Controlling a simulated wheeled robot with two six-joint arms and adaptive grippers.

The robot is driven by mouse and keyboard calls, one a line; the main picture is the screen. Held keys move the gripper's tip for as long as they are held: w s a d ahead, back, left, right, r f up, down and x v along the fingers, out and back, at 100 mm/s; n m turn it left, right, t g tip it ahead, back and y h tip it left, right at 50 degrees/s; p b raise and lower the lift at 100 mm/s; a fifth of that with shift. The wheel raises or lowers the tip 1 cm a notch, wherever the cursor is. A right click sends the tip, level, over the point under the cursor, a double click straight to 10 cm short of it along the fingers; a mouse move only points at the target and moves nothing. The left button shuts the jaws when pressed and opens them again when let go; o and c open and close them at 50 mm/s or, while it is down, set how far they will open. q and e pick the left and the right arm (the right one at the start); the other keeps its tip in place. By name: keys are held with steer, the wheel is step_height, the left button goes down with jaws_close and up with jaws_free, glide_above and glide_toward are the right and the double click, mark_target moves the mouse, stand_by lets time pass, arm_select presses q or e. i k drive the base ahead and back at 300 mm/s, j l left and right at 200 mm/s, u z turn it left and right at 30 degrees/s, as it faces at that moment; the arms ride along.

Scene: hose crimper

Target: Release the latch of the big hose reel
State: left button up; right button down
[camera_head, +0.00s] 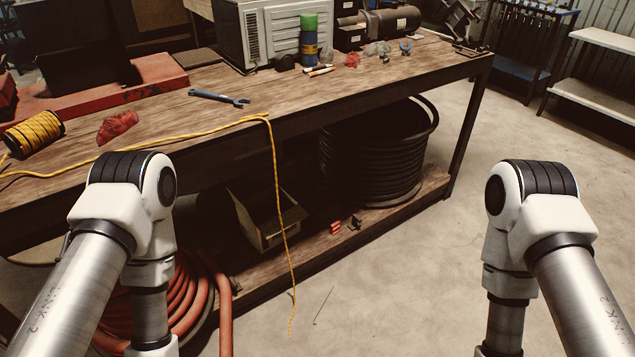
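A large coil of black hose or cable (372,165) sits on the lower shelf, under the right half of the workbench. A coil of orange-red hose (205,300) is at the lower left, partly hidden behind my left arm. I cannot tell which of these is the big hose reel, and I cannot make out a latch on either. Both my arms reach in from the bottom of the picture, with their elbow joints in view. Neither gripper shows.
The wooden workbench (330,108) carries a yellow rope spool (33,133), a blue wrench (219,98) and a grey machine (275,35). A yellow cord (277,190) hangs over its front edge. An open box (268,220) is on the lower shelf. The concrete floor (420,270) between my arms is mostly clear.

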mark_target(355, 220)
steer(key=i+l+u, duration=1.05)
steer(key=l, duration=0.1)
